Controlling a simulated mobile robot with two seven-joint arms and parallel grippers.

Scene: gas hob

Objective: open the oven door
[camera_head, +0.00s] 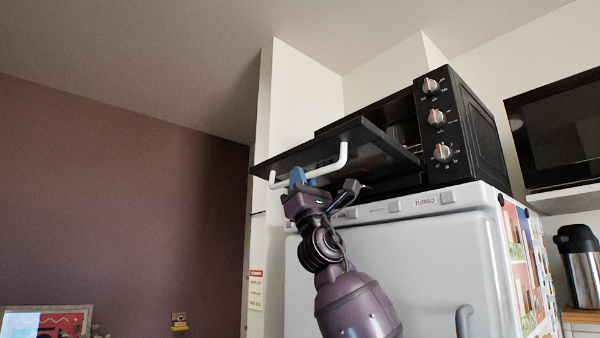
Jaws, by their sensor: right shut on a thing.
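A black toaster oven (477,130) stands on top of a white fridge, with three knobs on its front at the right. Its black door (375,140) is swung down and out toward the left, standing open, and the dark inside shows behind it. A white bar handle (325,170) runs along the door's outer edge. My right gripper (298,178) has come up from below and is shut on the handle near its left end. The blue fingers partly hide the handle there. My left gripper is not in view.
The white fridge (400,255) fills the space below the oven, with a grey handle (464,322) low on its front. A dark microwave (555,130) sits on a shelf at the right, above a steel flask (583,265). The left side is open room before a purple wall.

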